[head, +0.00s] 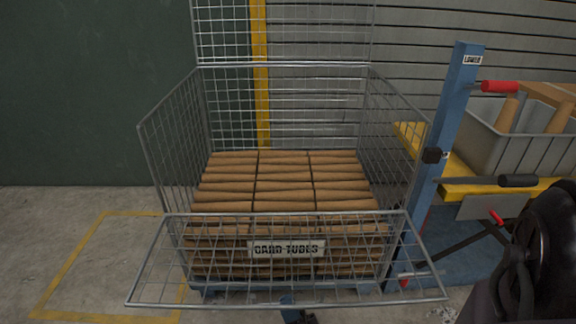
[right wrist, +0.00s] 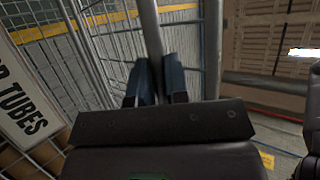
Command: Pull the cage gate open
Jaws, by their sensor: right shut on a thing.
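The wire cage (head: 160,140) stands ahead of me, filled with brown card tubes (head: 285,180). Its front gate (head: 200,285) is a wire mesh panel with a CARD TUBES sign (head: 287,249). The gate slants out towards me, its near rail well in front of the cage. My right gripper (head: 289,303) shows only in small part at the bottom of the head view, by the middle of that rail. In the right wrist view, its blue fingers (right wrist: 161,80) are shut around a grey metal bar (right wrist: 149,35), with the sign (right wrist: 28,98) at left. My left gripper is not in view.
A blue post (head: 455,130) with a red handle (head: 499,87) and a black handle (head: 518,181) stands right of the cage. Behind it is a grey bin (head: 530,145) on a yellow surface. Open floor with a yellow outline (head: 75,265) lies at left.

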